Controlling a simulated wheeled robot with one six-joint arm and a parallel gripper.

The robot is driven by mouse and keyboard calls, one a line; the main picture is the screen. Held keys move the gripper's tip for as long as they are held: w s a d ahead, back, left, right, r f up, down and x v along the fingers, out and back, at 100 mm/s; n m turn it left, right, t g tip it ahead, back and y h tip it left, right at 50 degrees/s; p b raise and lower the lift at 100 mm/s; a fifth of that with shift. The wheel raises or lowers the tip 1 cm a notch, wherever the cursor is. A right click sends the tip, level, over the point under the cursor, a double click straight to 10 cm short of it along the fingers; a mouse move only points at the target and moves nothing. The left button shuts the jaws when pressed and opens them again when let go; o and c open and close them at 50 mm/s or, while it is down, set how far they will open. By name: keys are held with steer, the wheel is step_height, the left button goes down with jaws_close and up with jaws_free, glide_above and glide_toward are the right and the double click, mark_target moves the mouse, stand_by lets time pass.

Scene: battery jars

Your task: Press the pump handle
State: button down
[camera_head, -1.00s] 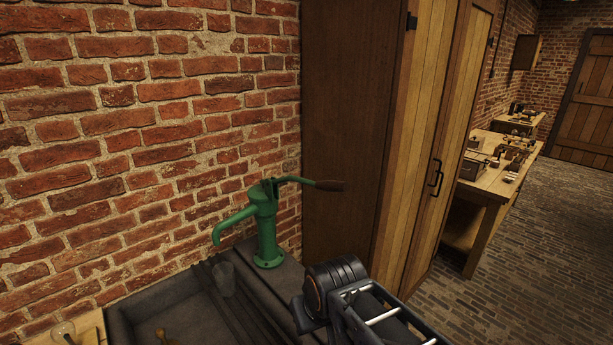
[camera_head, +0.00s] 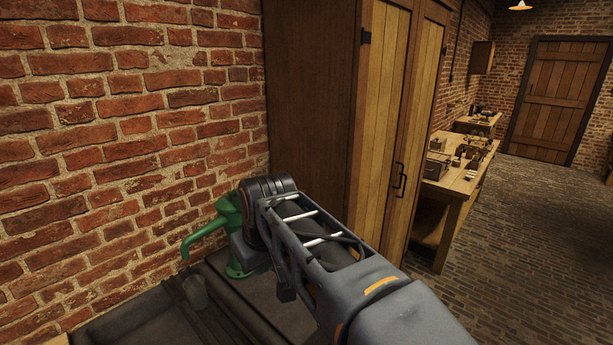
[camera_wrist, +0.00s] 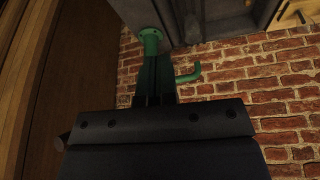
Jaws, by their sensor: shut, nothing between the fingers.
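The green hand pump (camera_head: 211,234) stands on a dark ledge beside the brick wall, its curved spout pointing left. In the head view my arm covers its right side and its handle. In the wrist view the pump (camera_wrist: 151,38) appears upside down, with its round base at the top and its spout at the right. A small dark end at the lower left, probably the pump handle's grip (camera_wrist: 62,142), sticks out past my gripper body. My gripper (camera_wrist: 155,66) is shut and empty, its fingers in front of the pump body. I cannot tell whether it touches the handle.
A dark sink (camera_head: 124,322) lies below the spout, with a small glass (camera_head: 195,291) near its edge. A tall wooden cabinet (camera_head: 312,110) stands close behind my arm. A workbench (camera_head: 459,182) with small items is farther right. The brick floor there is open.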

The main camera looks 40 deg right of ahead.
steer(key=w+d+r+p, duration=0.1)
steer(key=w+d+r, duration=0.1)
steer(key=d+r, duration=0.35)
steer(key=w+d+r+p, duration=0.1)
steer(key=w+d+r, duration=0.1)
steer(key=r, duration=0.7)
step_height(320, 180, up, 8)
steer(key=r+n+g+p, duration=0.1)
steer(key=n+p, duration=0.1)
glide_above(306, 192)
steer(key=s+a, duration=0.2)
steer(key=shift+s+d+r, duration=0.1)
steer(key=shift+s+d, duration=0.05)
steer(key=shift+d, duration=0.35)
steer(key=x, duration=0.4)
steer(key=b+x, duration=0.1)
steer(key=x, duration=0.3)
steer(key=s+x, duration=0.1)
steer(key=x, duration=0.3)
steer(key=shift+d, duration=0.2)
steer(key=shift+s+d+f, duration=0.1)
steer(key=shift+d+f, duration=0.1)
steer(key=shift+f, duration=0.8)
steer(key=shift+f+b, duration=0.1)
steer(key=shift+b, duration=0.2)
